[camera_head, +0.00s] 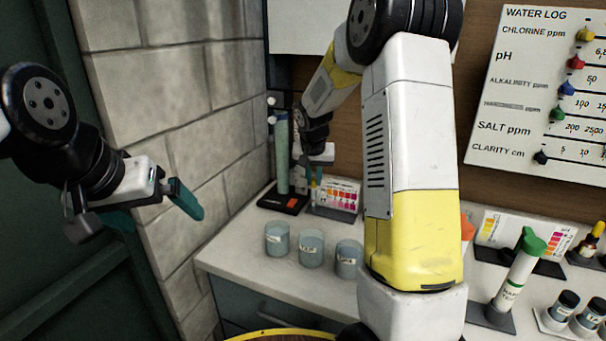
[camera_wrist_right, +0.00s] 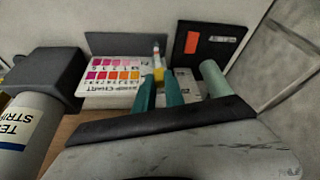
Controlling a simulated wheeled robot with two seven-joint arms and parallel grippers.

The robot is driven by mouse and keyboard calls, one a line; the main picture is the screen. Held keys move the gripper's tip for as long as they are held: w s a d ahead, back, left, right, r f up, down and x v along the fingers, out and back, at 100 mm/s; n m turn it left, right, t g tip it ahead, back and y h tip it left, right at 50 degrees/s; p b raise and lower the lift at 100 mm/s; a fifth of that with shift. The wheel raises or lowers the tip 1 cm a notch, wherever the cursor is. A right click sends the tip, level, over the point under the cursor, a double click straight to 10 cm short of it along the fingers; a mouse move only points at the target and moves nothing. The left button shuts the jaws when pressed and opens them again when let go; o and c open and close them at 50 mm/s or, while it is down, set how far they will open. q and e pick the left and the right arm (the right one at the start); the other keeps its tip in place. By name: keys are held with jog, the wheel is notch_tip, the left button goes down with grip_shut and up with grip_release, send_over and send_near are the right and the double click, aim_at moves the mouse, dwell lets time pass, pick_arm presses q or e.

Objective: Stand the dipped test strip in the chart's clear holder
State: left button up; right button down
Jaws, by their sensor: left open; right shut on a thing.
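My right gripper (camera_head: 314,177) is shut on the test strip (camera_head: 313,194), just left of and close to the colour chart (camera_head: 341,192) on the counter. In the right wrist view the strip (camera_wrist_right: 157,58) stands out between the teal fingertips (camera_wrist_right: 160,80), a thin piece with a yellow part. The chart (camera_wrist_right: 112,80), with pink, red and orange squares, is just left of the fingers. The clear holder is hard to make out; whether the strip touches it I cannot tell. My left gripper (camera_head: 152,212) is open and empty by the tile wall.
A green tube (camera_head: 282,150) stands on a black base (camera_head: 283,203) left of the chart. A strip bottle (camera_wrist_right: 25,130) is at left in the wrist view. A green-capped bottle (camera_head: 517,272) stands at right.

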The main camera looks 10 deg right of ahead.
jog(key=shift+f, duration=0.5)
dwell(0.8)
jog(key=c, duration=1.3)
grip_release()
jog(key=shift+c, duration=0.2)
jog(key=shift+r, duration=3.5)
